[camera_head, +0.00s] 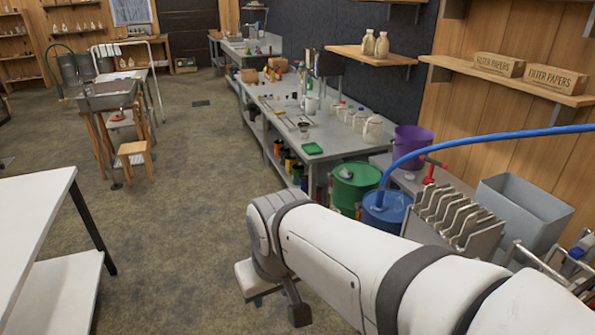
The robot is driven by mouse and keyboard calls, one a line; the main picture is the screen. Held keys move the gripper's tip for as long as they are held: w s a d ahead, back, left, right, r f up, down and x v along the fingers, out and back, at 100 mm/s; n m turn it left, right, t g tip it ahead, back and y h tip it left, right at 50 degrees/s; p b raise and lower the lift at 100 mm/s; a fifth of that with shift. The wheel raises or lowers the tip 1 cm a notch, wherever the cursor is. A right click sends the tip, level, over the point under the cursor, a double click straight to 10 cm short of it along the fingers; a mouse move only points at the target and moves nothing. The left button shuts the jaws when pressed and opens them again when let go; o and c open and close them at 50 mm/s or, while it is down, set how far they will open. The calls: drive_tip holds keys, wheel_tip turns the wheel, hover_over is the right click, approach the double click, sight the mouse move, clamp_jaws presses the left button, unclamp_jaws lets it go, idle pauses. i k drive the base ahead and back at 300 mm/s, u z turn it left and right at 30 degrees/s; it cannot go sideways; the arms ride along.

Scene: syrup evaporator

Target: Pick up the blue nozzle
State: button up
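A blue hose (480,140) arcs in from the right edge and comes down at a blue drum (388,213) right of centre. I cannot make out a separate nozzle at its lower end. A small blue piece (577,253) shows among metal fittings at the lower right; I cannot tell if it is a nozzle. My white arm reaches from the lower right toward the middle, and its end hangs low over the floor, apart from the drum and hose. The fingers of my gripper (296,308) are not clear, and nothing is visibly held.
A green drum (355,184) stands beside the blue one. A filter press (450,222), a grey bin (525,210) and a purple bucket (411,142) are to the right. A long workbench (325,147) runs along the wall. A white table (30,220) is at left; floor between is clear.

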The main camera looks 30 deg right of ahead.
sight(377, 206)
drive_tip(key=z, duration=0.35)
drive_tip(key=i, duration=1.3)
drive_tip(key=z, duration=1.3)
drive_tip(key=i, duration=0.6)
drive_tip(key=z, duration=0.25)
drive_tip(key=k, duration=0.75)
drive_tip(key=z, duration=0.2)
drive_tip(key=i, duration=0.75)
drive_tip(key=u, duration=0.05)
